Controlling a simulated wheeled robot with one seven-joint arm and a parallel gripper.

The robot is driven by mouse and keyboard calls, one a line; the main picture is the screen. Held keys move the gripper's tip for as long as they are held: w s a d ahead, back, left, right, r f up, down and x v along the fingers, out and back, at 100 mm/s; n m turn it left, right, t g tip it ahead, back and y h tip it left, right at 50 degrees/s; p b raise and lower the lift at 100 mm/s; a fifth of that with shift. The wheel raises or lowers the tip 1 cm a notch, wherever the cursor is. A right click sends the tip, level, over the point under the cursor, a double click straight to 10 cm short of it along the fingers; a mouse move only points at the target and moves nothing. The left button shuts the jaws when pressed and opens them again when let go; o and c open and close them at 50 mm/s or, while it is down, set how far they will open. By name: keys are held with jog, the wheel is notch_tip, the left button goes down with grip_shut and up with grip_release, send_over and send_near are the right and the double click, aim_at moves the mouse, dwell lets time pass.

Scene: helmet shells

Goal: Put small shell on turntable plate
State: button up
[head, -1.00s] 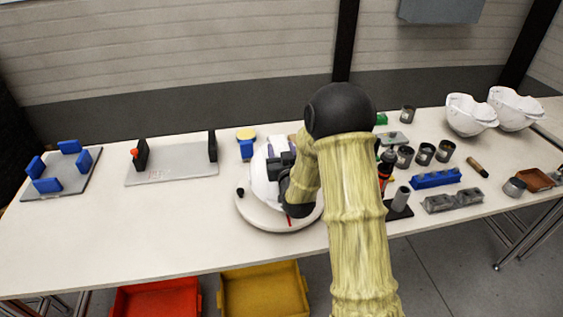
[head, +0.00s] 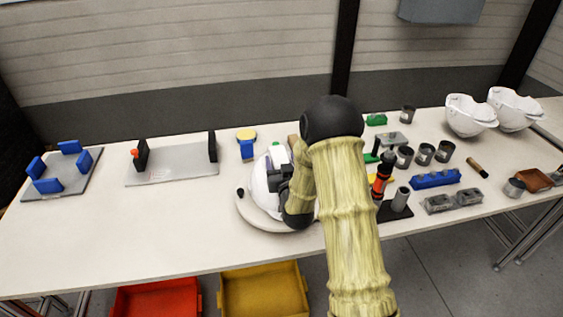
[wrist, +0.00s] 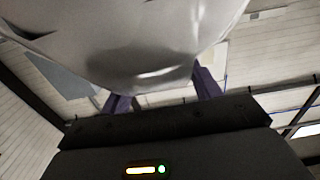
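The small shell (head: 259,184) is a white dome at the turntable plate (head: 249,216), a round white disc near the table's middle. It appears to rest on the plate, but my arm hides its right side. My gripper (head: 275,168) is at the right side of the shell, close against it. In the wrist view, the shell (wrist: 140,55) fills the upper middle. The purple fingers of my gripper (wrist: 162,95) stand wide apart, with their tips hidden behind the shell. Whether they touch it is not clear.
Two white shells (head: 468,117) (head: 515,108) stand at the far right. Grey cups, a blue block (head: 435,178) and a red-black tool (head: 383,174) crowd the right side. Left are a grey plate with black posts (head: 172,168) and a blue-block fixture (head: 62,180). The front left table is clear.

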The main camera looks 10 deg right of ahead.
jog(key=shift+o, duration=0.2)
jog(key=shift+s, duration=0.1)
jog(key=s, duration=0.9)
jog(key=shift+s+r, duration=0.15)
jog(key=shift+r, duration=0.05)
jog(key=shift+s+p, duration=0.1)
jog(key=shift+p, duration=0.55)
jog(key=s+p, duration=0.2)
jog(key=p, duration=0.3)
jog(key=shift+s+f, duration=0.15)
jog(key=shift+s, duration=0.05)
